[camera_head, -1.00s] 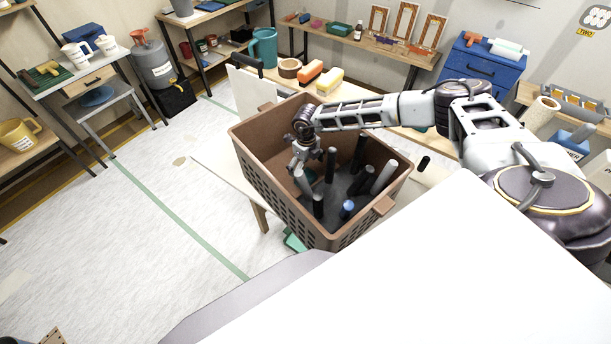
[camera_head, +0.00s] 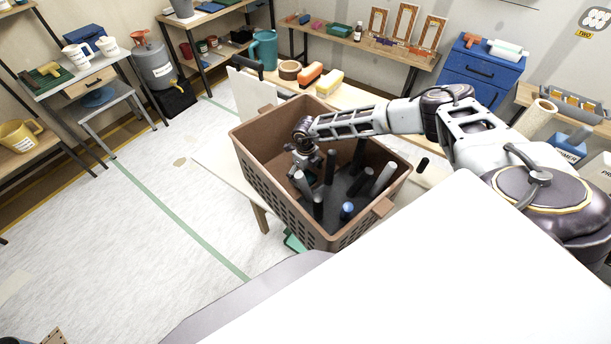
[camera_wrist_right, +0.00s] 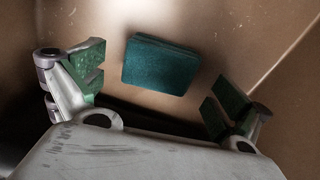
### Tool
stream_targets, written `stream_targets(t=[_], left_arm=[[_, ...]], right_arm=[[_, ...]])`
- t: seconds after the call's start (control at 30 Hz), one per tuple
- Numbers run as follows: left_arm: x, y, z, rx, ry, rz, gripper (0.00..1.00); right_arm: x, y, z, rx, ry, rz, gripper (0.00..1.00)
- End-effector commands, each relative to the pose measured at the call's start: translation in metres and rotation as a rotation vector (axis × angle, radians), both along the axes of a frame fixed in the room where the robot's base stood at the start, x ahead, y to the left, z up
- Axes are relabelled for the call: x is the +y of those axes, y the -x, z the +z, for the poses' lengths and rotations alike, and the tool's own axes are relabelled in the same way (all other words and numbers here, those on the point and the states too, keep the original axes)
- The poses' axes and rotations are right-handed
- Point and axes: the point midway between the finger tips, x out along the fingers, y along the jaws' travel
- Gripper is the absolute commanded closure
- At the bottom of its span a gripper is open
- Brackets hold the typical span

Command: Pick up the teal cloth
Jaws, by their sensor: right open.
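The teal cloth (camera_wrist_right: 160,65) is a small folded rectangular pad in the right wrist view, lying against the brown inside of the basket. The brown basket (camera_head: 262,176) has slotted sides and stands on a table in the head view. My right gripper (camera_head: 305,165) reaches down inside its left part. In the right wrist view my right gripper (camera_wrist_right: 162,88) is open, its green-padded fingers apart on either side of the cloth, with nothing held. My left gripper is out of view.
Several dark and grey rolls (camera_head: 358,155) stand upright in the basket, right of my gripper. A yellow sponge-like block (camera_head: 330,80), an orange one (camera_head: 306,75) and a teal pitcher (camera_head: 264,48) are behind it. A large white surface (camera_head: 400,270) fills the front.

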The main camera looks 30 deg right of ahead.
Motion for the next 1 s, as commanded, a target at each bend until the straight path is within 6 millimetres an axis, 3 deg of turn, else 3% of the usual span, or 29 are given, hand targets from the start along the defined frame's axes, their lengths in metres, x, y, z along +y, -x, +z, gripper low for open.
stream_targets(t=[0.33, 0.87, 1.0], left_arm=[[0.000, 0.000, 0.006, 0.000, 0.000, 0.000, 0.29], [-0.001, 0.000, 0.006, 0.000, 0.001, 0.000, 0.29], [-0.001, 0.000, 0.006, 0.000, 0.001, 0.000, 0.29]], right_arm=[[0.000, 0.000, -0.026, 0.001, 0.000, 0.000, 0.00], [0.000, -0.001, -0.028, 0.000, 0.000, 0.000, 0.00], [0.000, -0.001, -0.028, 0.000, 0.000, 0.000, 0.17]])
